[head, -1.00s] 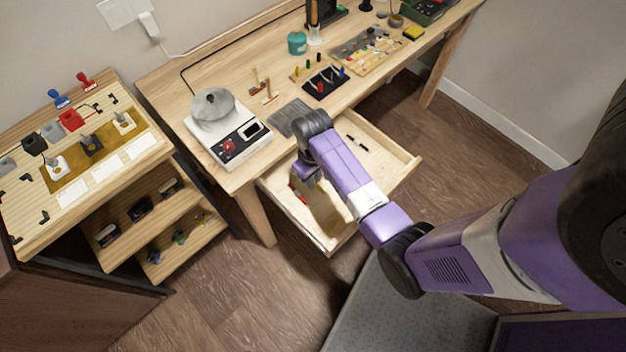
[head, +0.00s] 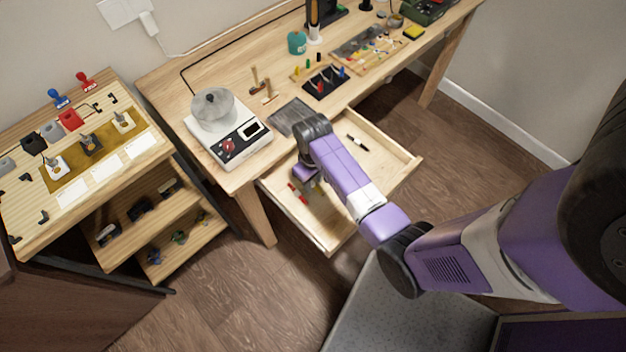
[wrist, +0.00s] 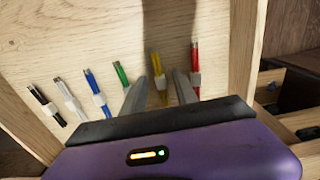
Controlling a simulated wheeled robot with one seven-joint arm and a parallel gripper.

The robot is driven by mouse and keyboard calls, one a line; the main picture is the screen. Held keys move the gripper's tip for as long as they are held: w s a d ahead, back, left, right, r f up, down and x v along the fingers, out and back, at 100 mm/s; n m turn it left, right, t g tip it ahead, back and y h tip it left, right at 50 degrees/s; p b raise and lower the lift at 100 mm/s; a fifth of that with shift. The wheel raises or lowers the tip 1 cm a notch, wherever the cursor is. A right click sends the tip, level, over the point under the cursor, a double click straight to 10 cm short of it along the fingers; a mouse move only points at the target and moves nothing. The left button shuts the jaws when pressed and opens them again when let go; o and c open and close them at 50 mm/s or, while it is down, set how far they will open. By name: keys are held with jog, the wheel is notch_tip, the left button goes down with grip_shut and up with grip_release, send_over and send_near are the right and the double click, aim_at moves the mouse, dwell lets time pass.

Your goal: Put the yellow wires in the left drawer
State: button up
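The yellow wires (wrist: 158,78) lie in the open workbench drawer (head: 390,170), as a thin bundle with a pale band around it. In the wrist view, my gripper (wrist: 160,77) is open, with one finger on each side of the yellow bundle. I see no contact between the fingers and the bundle. In the head view my arm hides the yellow wires and most of the gripper. Two open tiers (head: 185,228) stand under the small table at the left; I cannot tell whether one is the left drawer.
In the workbench drawer, green wires (wrist: 121,75) lie left of the yellow ones and red wires (wrist: 195,72) right. Blue (wrist: 95,90), white (wrist: 68,98) and black (wrist: 44,104) bundles lie further left. The drawer wall (wrist: 242,60) rises at the right.

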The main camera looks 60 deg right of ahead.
notch_tip(320, 180, up, 12)
jog(key=n+t+h, duration=0.1)
jog(key=t+h, duration=0.1)
jog(key=t, duration=0.1)
send_near(313, 184)
jog(key=s+a, duration=0.1)
jog(key=s, duration=0.1)
jog(key=s+a+r+n+t, duration=0.1)
jog(key=s+a+r+t, duration=0.15)
jog(key=s+a, duration=0.2)
jog(key=s+a+r+t, duration=0.3)
jog(key=r, duration=0.4)
jog(key=s+a+r+t+y, duration=0.1)
jog(key=s+a+r+t, duration=0.2)
jog(key=r, duration=0.5)
jog(key=s+a+r+n+t+y, duration=0.1)
jog(key=s+a+r+t, duration=0.2)
jog(key=a+r, duration=0.2)
notch_tip(313, 184, up, 3)
jog(key=shift+a+r, duration=0.1)
jog(key=shift+a, duration=0.15)
jog(key=shift+s+f, duration=0.1)
jog(key=shift+f, duration=0.15)
